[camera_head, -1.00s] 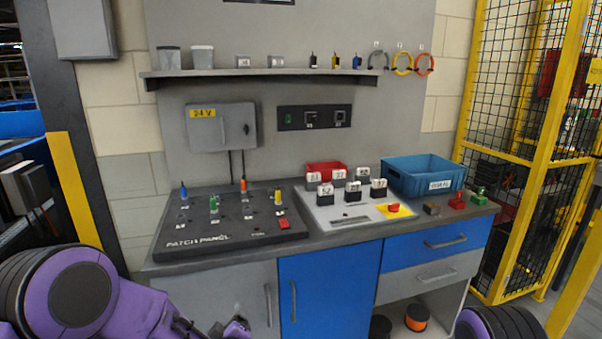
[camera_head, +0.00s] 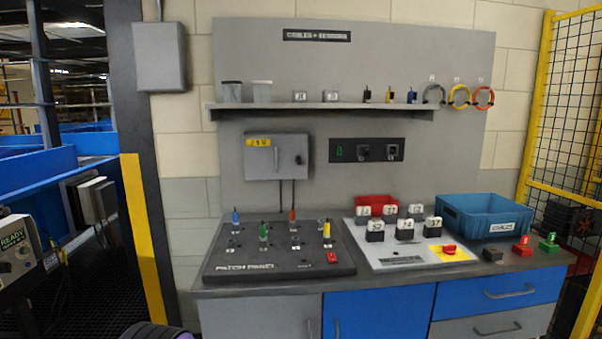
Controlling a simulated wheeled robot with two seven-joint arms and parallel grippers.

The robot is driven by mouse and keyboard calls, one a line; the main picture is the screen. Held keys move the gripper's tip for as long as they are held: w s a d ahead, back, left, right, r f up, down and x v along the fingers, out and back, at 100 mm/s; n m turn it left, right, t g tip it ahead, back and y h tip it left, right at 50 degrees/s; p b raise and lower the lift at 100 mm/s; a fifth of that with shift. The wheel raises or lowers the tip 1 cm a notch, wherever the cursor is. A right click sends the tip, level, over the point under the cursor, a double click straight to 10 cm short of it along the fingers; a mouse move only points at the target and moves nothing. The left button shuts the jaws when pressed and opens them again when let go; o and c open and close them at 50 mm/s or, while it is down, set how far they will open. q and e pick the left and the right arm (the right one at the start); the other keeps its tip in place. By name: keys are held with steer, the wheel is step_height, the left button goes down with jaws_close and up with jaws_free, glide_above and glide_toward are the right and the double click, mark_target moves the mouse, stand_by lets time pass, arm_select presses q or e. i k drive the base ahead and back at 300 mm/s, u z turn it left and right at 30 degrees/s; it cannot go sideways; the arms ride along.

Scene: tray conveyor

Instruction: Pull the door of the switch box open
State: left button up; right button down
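The switch box (camera_head: 291,158) is a grey wall box with a yellow 24 V label (camera_head: 258,141) at its upper left. It hangs on the grey back panel above the bench, left of a dark switch plate. Its door looks shut, with a vertical handle (camera_head: 277,157) near the middle and a small dark knob at the right. Two cables run down from its underside. Neither gripper is in view. Only a rounded purple and black part of my own arm shows at the bottom edge, well below and left of the box.
Below the box lies a black patch panel (camera_head: 282,265) with coloured plugs. A blue bin (camera_head: 453,208) and numbered blocks stand to its right. A shelf (camera_head: 330,107) with small items runs above the box. Yellow fencing (camera_head: 530,120) stands at the right. The space before the box looks clear.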

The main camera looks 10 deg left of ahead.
mark_target(266, 156)
steer(key=k, duration=0.5)
steer(key=u, duration=1.4)
steer(key=i, duration=1)
steer(key=z, duration=0.85)
